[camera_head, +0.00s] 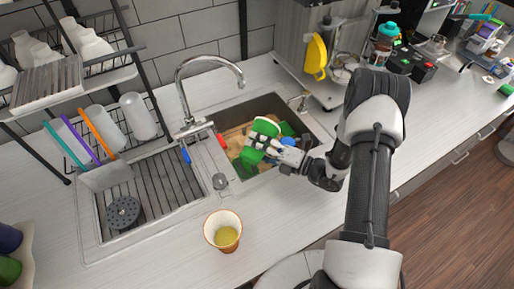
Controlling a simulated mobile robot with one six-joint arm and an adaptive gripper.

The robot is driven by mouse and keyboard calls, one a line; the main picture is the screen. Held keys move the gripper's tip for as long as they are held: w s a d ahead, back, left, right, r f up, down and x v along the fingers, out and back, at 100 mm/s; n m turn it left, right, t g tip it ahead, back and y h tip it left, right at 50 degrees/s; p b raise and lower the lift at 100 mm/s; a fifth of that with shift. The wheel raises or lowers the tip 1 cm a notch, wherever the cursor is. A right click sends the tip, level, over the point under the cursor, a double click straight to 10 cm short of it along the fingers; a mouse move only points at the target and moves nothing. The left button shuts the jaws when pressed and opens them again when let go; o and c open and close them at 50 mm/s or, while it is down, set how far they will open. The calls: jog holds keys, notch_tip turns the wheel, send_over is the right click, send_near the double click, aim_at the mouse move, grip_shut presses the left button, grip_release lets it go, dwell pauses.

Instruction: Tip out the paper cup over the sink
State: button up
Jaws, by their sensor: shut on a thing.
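My gripper (272,147) is over the sink basin (290,104) and is shut on a green and white cup (266,128). The cup looks tilted, with its lower part partly hidden by my fingers. Whether anything is in it or running out cannot be told. A second cup (212,229), orange-brown outside and pale inside, stands upright on the counter in front of the sink. It holds some yellowish content and is apart from my gripper.
Several coloured items, with a red one (221,141) at the left, lie in the basin. A curved faucet (184,98) stands behind the sink. A ribbed drainboard (150,196) and a dish rack (129,152) are at left. The counter's front middle is mostly clear.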

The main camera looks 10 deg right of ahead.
jog(key=shift+w+d+f+n+b, duration=0.15)
jog(key=shift+w+n+b, duration=0.1)
jog(key=shift+n, duration=0.3)
jog(key=shift+w+d+r+n+b, duration=0.1)
jog(key=shift+n+b, duration=0.1)
jog(key=shift+n, duration=0.35)
jog(key=n+b, duration=0.1)
jog(key=w+n+b, duration=0.1)
jog(key=n, duration=0.1)
jog(key=d+n+b, duration=0.1)
jog(key=n, duration=0.1)
jog(key=shift+w+r+b, duration=0.2)
jog(key=shift+r+b, duration=0.1)
jog(key=shift+r, duration=0.05)
jog(key=w+d+r+n+b, duration=0.1)
jog(key=r+n, duration=0.1)
jog(key=w+d+r+n+b, duration=0.1)
jog(key=n, duration=0.2)
jog(key=w+d+r+n+b, duration=0.1)
jog(key=w+r+n, duration=0.1)
jog(key=shift+d+r+n, duration=0.1)
jog(key=shift+r+n, duration=0.25)
jog(key=shift+n, duration=0.05)
